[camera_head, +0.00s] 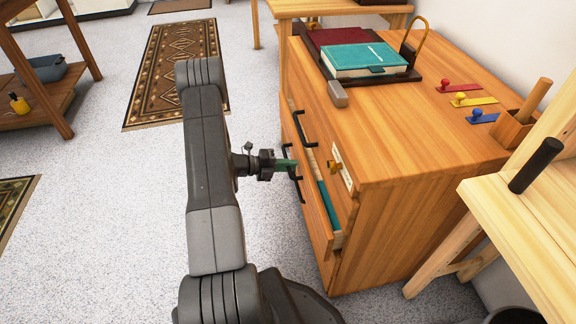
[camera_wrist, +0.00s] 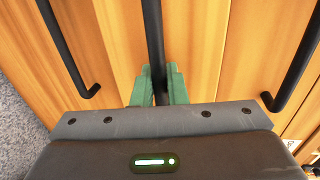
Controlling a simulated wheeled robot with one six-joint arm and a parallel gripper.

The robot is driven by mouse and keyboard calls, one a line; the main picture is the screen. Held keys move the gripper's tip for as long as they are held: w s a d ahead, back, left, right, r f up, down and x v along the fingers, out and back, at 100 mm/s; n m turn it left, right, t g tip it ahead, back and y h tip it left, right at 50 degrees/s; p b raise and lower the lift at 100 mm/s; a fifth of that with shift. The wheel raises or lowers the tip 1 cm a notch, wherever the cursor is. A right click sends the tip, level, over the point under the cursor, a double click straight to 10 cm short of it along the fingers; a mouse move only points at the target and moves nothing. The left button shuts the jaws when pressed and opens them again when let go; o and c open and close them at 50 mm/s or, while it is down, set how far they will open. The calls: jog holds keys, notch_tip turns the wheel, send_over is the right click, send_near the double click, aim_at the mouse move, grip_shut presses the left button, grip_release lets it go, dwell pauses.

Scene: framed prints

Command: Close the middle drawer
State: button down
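The wooden drawer cabinet (camera_head: 390,175) has black bar handles on its front. My gripper (camera_head: 290,164) is at the cabinet front by the middle handle. In the wrist view, the green fingers of my gripper (camera_wrist: 158,82) lie on both sides of the middle handle (camera_wrist: 153,35), close against it, and appear shut on it. Other handles show at left (camera_wrist: 66,48) and right (camera_wrist: 298,62).
A teal book (camera_head: 362,58) lies on the cabinet top, near coloured tags (camera_head: 470,100) and a wooden pen holder (camera_head: 512,130). A light wooden table (camera_head: 530,225) stands close at right. A shelf table (camera_head: 45,100) is at far left. Floor with a rug (camera_head: 165,80) is open.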

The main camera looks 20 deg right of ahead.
aim_at(300, 163)
jog(key=x, duration=0.2)
jog(key=r+x, duration=0.1)
jog(key=x, duration=0.1)
jog(key=shift+d+f, duration=0.1)
jog(key=shift+d, duration=0.05)
jog(key=c, duration=1.8)
grip_release()
jog(key=shift+p+v, duration=1.75)
jog(key=shift+v, duration=5.2)
jog(key=shift+d, duration=0.1)
